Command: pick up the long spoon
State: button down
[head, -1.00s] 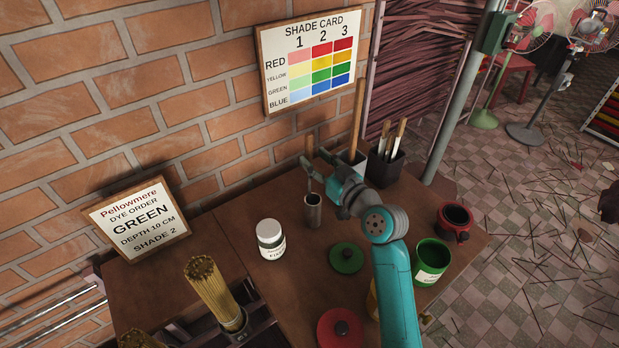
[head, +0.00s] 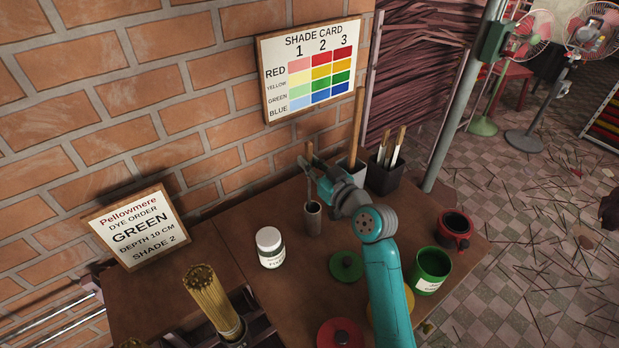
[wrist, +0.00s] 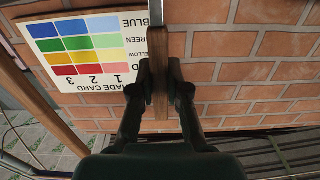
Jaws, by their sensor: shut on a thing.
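The long spoon stands upright, its lower end in a small grey metal cylinder (head: 314,218). Its wooden handle (head: 309,149) rises above, and a thin stem shows above the cylinder's rim. My gripper (head: 312,168) reaches in from the right and is shut on the handle. In the wrist view the wooden handle (wrist: 158,75) runs between my two fingers (wrist: 159,82), held from both sides. The spoon's lower end is hidden in the cylinder.
A white jar (head: 270,247) stands left of the cylinder. A pale pot (head: 350,172) with a wooden stick and a black holder (head: 385,178) stand behind my gripper. Green (head: 432,268) and red (head: 455,230) pots are at the right. The brick wall (head: 200,100) is close behind.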

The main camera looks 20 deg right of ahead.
jog(key=shift+r, duration=0.1)
jog(key=shift+s+d+r, duration=0.1)
jog(key=shift+s+r, duration=0.15)
jog(key=shift+r, duration=0.2)
notch_tip(320, 180, up, 10)
jog(key=r, duration=0.1)
jog(key=v, duration=1.9)
jog(key=shift+s+f, duration=0.25)
jog(key=shift+d, duration=0.1)
